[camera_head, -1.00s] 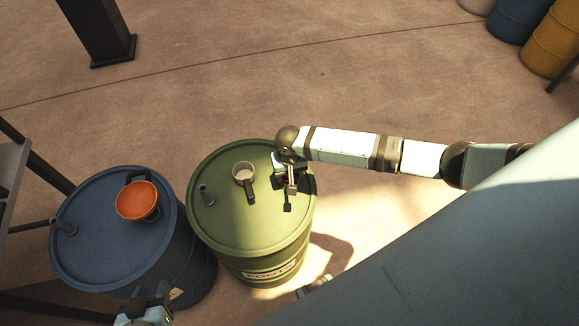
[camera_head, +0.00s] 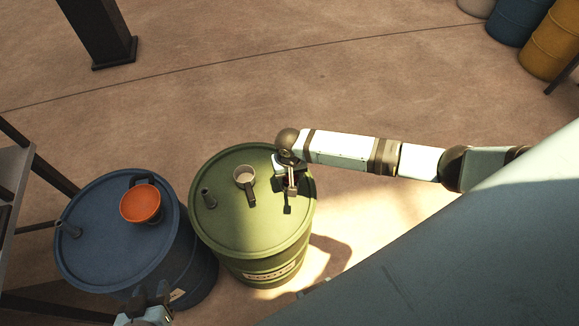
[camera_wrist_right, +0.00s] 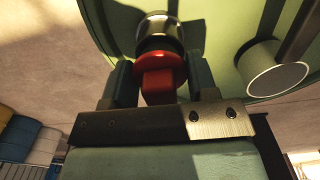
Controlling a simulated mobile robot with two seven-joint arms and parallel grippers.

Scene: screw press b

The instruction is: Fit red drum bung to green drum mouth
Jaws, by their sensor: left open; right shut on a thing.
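The green drum (camera_head: 250,228) stands upright in the middle of the head view. My right gripper (camera_head: 289,190) is over the right part of its lid. In the right wrist view my right gripper (camera_wrist_right: 160,85) is shut on the red bung (camera_wrist_right: 160,75). A dark and silvery round neck (camera_wrist_right: 158,35), apparently the drum mouth, lies directly beyond the bung; I cannot tell whether the bung sits in it. In the head view the gripper hides the bung and mouth. My left gripper (camera_head: 155,303) is open and empty at the bottom left, beside the blue drum.
A blue drum (camera_head: 105,255) with an orange funnel-like bowl (camera_head: 140,204) stands close left. A shelf frame (camera_head: 12,185) is at far left.

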